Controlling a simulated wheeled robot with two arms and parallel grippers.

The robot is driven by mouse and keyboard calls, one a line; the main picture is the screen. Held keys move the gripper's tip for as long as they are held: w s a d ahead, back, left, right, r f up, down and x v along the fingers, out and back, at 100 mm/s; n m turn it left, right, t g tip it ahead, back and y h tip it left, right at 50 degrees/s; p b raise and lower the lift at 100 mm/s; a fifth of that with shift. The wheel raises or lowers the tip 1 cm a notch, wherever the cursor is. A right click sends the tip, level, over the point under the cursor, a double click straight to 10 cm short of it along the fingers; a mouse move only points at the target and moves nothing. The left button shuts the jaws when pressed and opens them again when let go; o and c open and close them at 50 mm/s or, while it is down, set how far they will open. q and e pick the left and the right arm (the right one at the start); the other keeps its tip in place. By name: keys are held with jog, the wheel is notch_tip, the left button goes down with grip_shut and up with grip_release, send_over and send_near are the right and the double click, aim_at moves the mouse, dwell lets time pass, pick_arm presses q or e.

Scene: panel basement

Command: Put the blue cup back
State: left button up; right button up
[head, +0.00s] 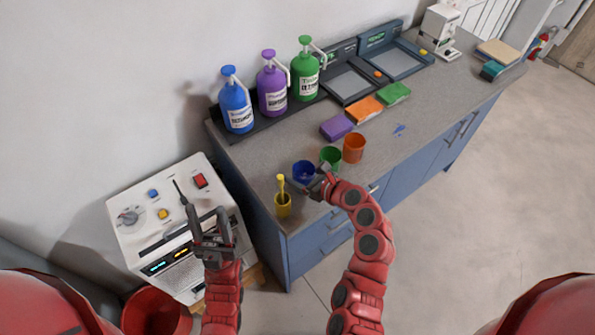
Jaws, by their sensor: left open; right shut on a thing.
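The blue cup (303,171) is near the front left part of the grey counter, left of the green cup (330,157). My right gripper (315,181) is at the blue cup's near right side and shut on it. The fingers hide part of its rim and wall, and I cannot tell whether its base touches the counter. My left gripper (207,220) is open and empty, in front of the white control box.
An orange cup (354,148) and a yellow cup (283,204) with a yellow tool flank the others. Blue, purple (272,84) and green pump bottles stand behind. Purple, orange and green sponges (394,94) lie to the right. A white control box (165,215) stands left of the counter.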

jog(key=shift+f, duration=0.15)
jog(key=o, duration=1.5)
jog(key=shift+r, duration=0.2)
jog(key=shift+s+d, duration=0.2)
jog(key=shift+d, duration=0.1)
jog(key=b+v, duration=0.3)
jog(key=v, duration=0.7)
jog(key=shift+s+d+r, duration=0.35)
jog(key=shift+s, duration=0.15)
